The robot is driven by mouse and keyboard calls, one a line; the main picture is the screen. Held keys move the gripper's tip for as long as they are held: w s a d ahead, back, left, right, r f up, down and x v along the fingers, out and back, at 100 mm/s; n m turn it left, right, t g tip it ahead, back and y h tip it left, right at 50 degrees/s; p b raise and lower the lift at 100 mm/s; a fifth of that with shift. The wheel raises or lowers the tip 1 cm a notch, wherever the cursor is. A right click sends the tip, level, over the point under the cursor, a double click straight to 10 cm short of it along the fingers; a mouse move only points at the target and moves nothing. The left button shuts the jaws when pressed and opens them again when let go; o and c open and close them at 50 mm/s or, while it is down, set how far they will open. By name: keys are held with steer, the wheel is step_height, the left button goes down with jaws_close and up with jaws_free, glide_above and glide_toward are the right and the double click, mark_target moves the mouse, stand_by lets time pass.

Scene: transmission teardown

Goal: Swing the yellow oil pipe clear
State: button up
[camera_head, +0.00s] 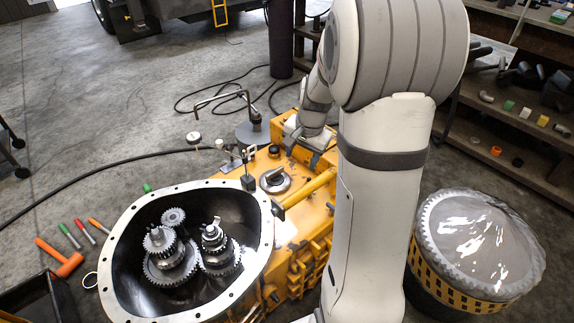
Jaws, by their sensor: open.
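The yellow oil pipe (310,187) runs along the top of the yellow transmission case (318,222), sloping up to the right from near the bell housing flange. Its right end passes close to or behind my white arm, so that end is hard to make out. My gripper (302,150) is open over the far part of the case, just beyond the pipe in the picture. I see no contact between the fingers and the pipe. The open bell housing (110,235) faces the camera, with several gears (172,258) inside.
A wrapped drum (480,250) stands at the right. A shelf of small parts (520,120) is behind it. A bent metal rod on a stand (250,130) rises behind the case. Markers and an orange hammer (62,258) lie on the left floor. A black cable crosses the floor.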

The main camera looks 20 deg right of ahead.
mark_target(310, 185)
steer(key=w+d+f+m+b, duration=0.1)
steer(key=d+f, duration=0.1)
steer(key=f, duration=0.2)
steer(key=w+d+f+m+b, duration=0.1)
steer(key=w+d+f, duration=0.1)
steer(key=f, duration=0.3)
steer(key=w+d+f+m+b, duration=0.1)
steer(key=d+f+b, duration=0.1)
steer(key=f, duration=0.3)
steer(key=shift+w+d+m, duration=0.4)
steer(key=shift+d, duration=0.25)
steer(key=f, duration=0.2)
steer(key=w+f+b, duration=0.1)
steer(key=f, duration=0.1)
steer(key=f+b, duration=0.1)
steer(key=f, duration=0.2)
steer(key=shift+w+a, duration=0.2)
steer(key=shift+a, duration=0.1)
steer(key=shift+c, duration=0.5)
jaws_close()
